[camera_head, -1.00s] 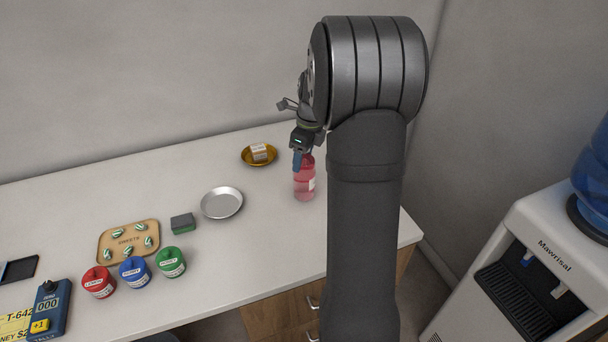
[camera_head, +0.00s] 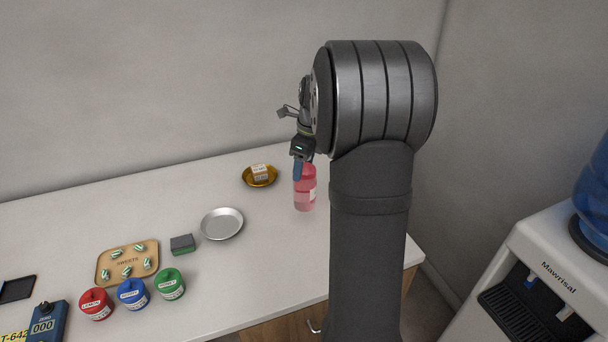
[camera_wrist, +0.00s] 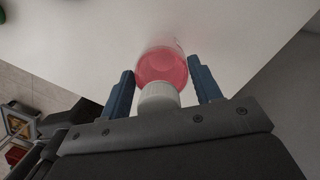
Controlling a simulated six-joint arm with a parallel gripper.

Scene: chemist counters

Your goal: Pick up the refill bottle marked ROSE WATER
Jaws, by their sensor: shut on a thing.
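A bottle of clear pink-red liquid (camera_head: 306,195) with a pale label is held upright at the right of the counter, seemingly just above its surface. The label is too small to read. My gripper (camera_head: 298,172) is above it, its blue fingers shut on the bottle. In the wrist view, the white cap (camera_wrist: 158,96) and pink body (camera_wrist: 162,66) sit between the two fingers (camera_wrist: 163,80). Part of the bottle's top is hidden by my gripper in the head view.
A brass dish with a small box (camera_head: 260,172) stands behind left of the bottle, a silver dish (camera_head: 222,224) to its left. Further left are a sponge (camera_head: 182,244), a sweets tray (camera_head: 127,263), and red (camera_head: 96,304), blue (camera_head: 132,294) and green (camera_head: 170,284) jars.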

